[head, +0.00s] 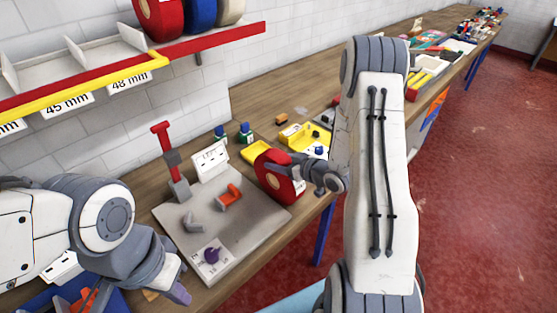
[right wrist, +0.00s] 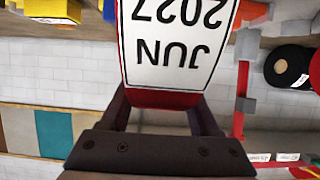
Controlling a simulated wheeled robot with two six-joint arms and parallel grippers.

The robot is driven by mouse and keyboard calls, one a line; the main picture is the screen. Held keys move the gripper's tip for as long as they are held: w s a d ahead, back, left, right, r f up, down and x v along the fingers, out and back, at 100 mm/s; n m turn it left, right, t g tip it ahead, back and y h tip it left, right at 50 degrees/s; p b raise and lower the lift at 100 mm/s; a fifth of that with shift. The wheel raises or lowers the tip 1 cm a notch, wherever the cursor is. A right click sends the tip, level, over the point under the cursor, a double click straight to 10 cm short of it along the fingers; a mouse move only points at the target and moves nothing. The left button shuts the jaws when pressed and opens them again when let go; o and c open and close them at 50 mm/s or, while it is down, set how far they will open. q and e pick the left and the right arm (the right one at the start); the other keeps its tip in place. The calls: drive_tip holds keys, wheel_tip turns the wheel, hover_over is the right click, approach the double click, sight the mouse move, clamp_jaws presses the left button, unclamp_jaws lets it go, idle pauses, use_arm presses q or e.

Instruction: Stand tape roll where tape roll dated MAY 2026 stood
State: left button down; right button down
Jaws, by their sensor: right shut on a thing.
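A red tape roll (head: 272,178) is in my right gripper (head: 300,178), upright at the right edge of the grey board. Its white label, JUN 2027, reads upside down in the right wrist view (right wrist: 178,45), where the roll sits between the fingers. On the shelf at the top of the head view stand a red tape roll (head: 158,18), a blue one (head: 199,12) and a beige one (head: 230,10). No MAY 2026 label is readable. My left gripper (head: 175,283) is low at the left, by the board's front edge; its jaw opening is unclear.
The shelf has a red and yellow front rail (head: 130,70), dividers and size labels, 45 mm and 48 mm. Yellow trays (head: 305,138) lie behind.

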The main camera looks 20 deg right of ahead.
drive_tip(key=shift+f, duration=0.15)
drive_tip(key=shift+c, duration=0.6)
unclamp_jaws()
